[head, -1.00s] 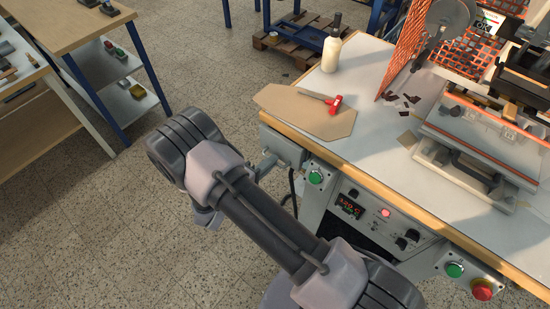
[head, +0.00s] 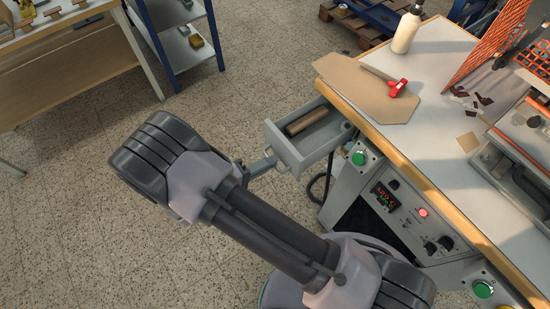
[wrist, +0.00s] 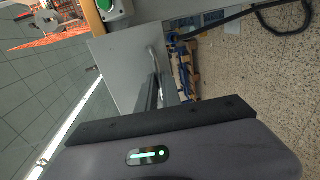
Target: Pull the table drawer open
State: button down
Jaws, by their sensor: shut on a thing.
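The grey table drawer (head: 285,150) stands pulled out from under the left end of the table top. A brown cylinder (head: 306,121) lies inside it. My gripper (head: 264,164) is at the drawer's front, shut on its handle; my arm hides part of the gripper. In the wrist view the grey drawer front (wrist: 120,68) is close ahead, with the pale handle bar (wrist: 153,62) running along it. The dark gripper body fills the bottom of that view, and the fingertips are hard to make out there.
The table top (head: 440,125) carries a cardboard sheet (head: 365,90), a red tool (head: 398,88) and a white bottle (head: 406,32). A control panel (head: 400,208) with a green button (head: 358,158) is right of the drawer. The floor in front is clear.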

jog(key=shift+a, duration=0.1)
jog(key=c, duration=1.5)
grip_release()
jog(key=shift+c, duration=0.2)
jog(key=p+v, duration=0.2)
jog(key=v, duration=1.5)
jog(key=shift+a+p, duration=0.2)
jog(key=shift+p, duration=0.15)
jog(key=shift+s+r, duration=0.1)
